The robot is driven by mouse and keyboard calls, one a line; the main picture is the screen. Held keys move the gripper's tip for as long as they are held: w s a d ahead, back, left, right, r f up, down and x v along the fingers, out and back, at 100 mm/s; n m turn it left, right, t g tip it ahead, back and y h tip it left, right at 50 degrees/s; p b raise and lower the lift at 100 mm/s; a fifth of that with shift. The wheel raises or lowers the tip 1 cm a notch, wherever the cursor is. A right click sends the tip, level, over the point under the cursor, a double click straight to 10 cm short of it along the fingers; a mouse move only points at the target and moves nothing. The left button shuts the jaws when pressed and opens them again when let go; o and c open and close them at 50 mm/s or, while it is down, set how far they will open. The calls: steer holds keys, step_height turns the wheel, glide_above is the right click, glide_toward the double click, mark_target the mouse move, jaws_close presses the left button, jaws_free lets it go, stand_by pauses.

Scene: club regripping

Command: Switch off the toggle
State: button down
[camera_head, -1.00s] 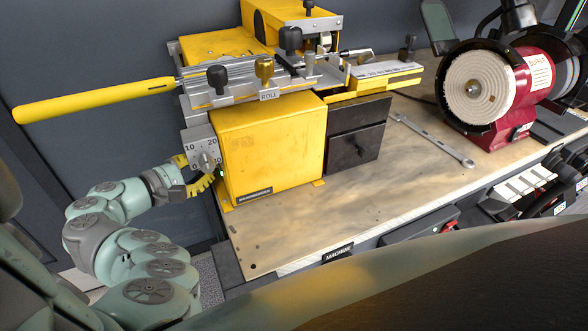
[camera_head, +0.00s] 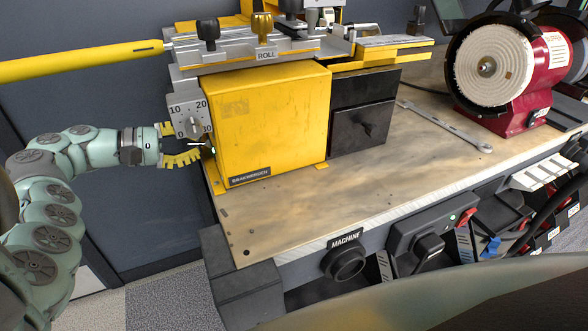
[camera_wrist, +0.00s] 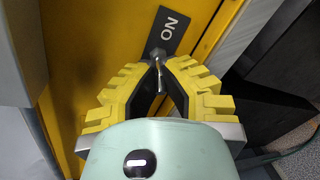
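The toggle is a small metal lever on the left side of the yellow machine. In the wrist view the toggle (camera_wrist: 159,72) stands beside a dark plate (camera_wrist: 168,32) that reads ON upside down. In the head view the toggle (camera_head: 201,144) is small, below the numbered dial. My gripper (camera_head: 190,145) is at the machine's left side, with its yellow fingers apart. In the wrist view my gripper (camera_wrist: 158,68) has one finger on each side of the lever, with the lever between the tips. I cannot tell whether either finger touches it.
The dial panel (camera_head: 190,116) is just above my gripper. A yellow-handled club (camera_head: 80,63) extends left above my arm. The yellow machine (camera_head: 265,125) stands on the workbench (camera_head: 300,205). A wrench (camera_head: 445,124) and a red buffer (camera_head: 520,90) are farther right.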

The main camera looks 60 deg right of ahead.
steer(key=shift+w+d+f+m+g+y+b, duration=0.1)
steer(key=shift+w+f+m+g+y+b, duration=0.25)
steer(key=shift+b, duration=0.95)
steer(key=shift+s+r+m+g+y+b, duration=0.1)
steer(key=shift+r+m+g+y+b, duration=0.05)
steer(key=shift+m+g+y+b, duration=0.3)
steer(key=c, duration=1.3)
jaws_free()
steer(key=shift+s+d+r, duration=0.1)
steer(key=shift+r, duration=0.05)
steer(key=shift+c, duration=0.2)
steer(key=v, duration=0.7)
